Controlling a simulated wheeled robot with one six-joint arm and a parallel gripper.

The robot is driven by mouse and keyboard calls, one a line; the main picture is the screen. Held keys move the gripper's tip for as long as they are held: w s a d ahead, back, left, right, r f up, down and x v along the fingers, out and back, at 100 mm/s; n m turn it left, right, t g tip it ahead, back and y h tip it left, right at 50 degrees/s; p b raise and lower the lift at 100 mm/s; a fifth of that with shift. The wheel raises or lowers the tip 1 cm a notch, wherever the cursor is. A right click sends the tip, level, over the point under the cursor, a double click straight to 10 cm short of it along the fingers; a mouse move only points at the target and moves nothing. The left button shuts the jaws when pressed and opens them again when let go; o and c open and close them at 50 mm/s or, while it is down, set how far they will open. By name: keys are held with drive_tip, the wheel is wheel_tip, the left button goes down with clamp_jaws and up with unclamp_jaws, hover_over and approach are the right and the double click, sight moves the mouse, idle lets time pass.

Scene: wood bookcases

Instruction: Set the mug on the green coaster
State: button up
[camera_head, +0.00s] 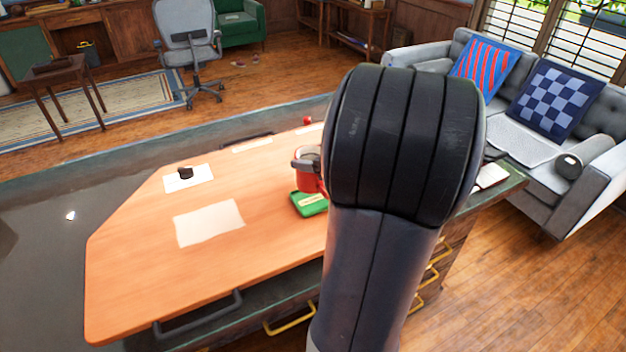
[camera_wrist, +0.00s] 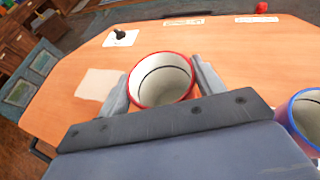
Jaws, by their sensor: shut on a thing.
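A red mug (camera_wrist: 161,80) with a white inside is upright between the two fingers of my gripper (camera_wrist: 160,85) in the wrist view. My gripper is shut on it. In the head view the red mug (camera_head: 308,178) shows partly, just left of my arm, which hides the rest. The green coaster (camera_head: 308,204) lies on the wooden table top directly below the mug in that view. I cannot tell whether the mug touches the coaster. The coaster is hidden in the wrist view.
A blue-rimmed mug (camera_wrist: 305,118) stands at the right in the wrist view, near my gripper. A blank paper sheet (camera_head: 209,222) and a small black object (camera_head: 185,173) on white paper lie to the left on the table. The table's left front is clear.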

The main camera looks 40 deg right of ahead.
drive_tip(key=shift+f+b, duration=0.35)
drive_tip(key=shift+f, duration=2.05)
drive_tip(key=shift+f, duration=0.15)
drive_tip(key=o, duration=1.2)
drive_tip(key=shift+r, duration=0.2)
drive_tip(key=v, duration=1.2)
drive_tip(key=shift+f+p, duration=0.15)
drive_tip(key=shift+p, duration=0.2)
